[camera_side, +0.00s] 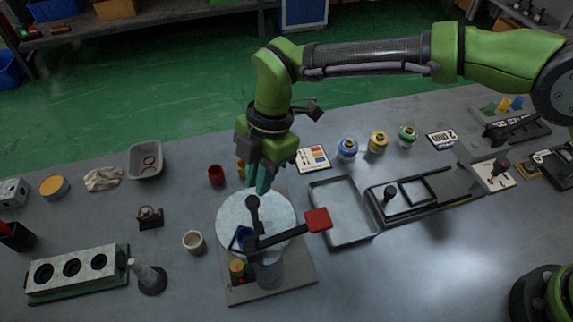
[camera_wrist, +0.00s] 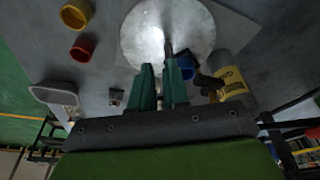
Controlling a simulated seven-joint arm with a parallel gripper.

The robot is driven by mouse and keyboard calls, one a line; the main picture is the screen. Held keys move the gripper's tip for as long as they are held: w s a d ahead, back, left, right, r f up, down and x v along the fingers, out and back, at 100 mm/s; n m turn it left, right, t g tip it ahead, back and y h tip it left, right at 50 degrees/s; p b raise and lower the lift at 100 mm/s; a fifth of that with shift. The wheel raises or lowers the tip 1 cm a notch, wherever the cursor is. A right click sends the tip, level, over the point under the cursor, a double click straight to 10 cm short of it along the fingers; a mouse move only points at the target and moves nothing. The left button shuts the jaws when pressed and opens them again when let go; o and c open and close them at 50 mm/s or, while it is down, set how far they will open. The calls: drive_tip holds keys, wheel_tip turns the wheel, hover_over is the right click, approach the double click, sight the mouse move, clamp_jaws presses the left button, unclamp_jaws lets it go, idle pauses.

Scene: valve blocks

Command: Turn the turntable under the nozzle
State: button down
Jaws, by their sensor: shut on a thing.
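The turntable (camera_side: 270,207) is a round silver disc on a grey base plate; it also shows in the wrist view (camera_wrist: 145,35). My gripper (camera_side: 260,188) points down at its far edge, with teal fingers shut on a dark peg (camera_wrist: 168,47) that stands on the disc. The contact is partly hidden by the fingers. A black post with a ball top (camera_side: 252,203) and a black arm with a red block (camera_side: 318,219) stand in front; I cannot tell which part is the nozzle.
A yellow cylinder (camera_side: 237,268) stands at the near side of the base plate. A red cup (camera_side: 216,175) and a cream cup (camera_side: 193,241) stand to the left. A grey tray (camera_side: 371,233) lies close on the right. A block with holes (camera_side: 72,291) is at front left.

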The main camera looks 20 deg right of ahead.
drive_tip(key=shift+s+f, duration=0.1)
drive_tip(key=shift+f, duration=0.5)
drive_tip(key=shift+w+d, duration=0.25)
drive_tip(key=shift+w+d+r, duration=0.1)
drive_tip(key=shift+w+r, duration=0.05)
drive_tip(key=shift+r, duration=0.25)
wheel_tip(320, 180, up, 6)
drive_tip(key=shift+f, duration=0.2)
drive_tip(key=shift+s+d+f, duration=0.1)
drive_tip(key=shift+s+f, duration=0.25)
drive_tip(key=shift+f, duration=0.65)
drive_tip(key=shift+s+d+f, duration=0.1)
drive_tip(key=shift+s+f, duration=0.25)
drive_tip(key=shift+f, duration=0.65)
drive_tip(key=shift+s+d+f, duration=0.1)
drive_tip(key=shift+s+f, duration=0.25)
drive_tip(key=shift+f, duration=0.65)
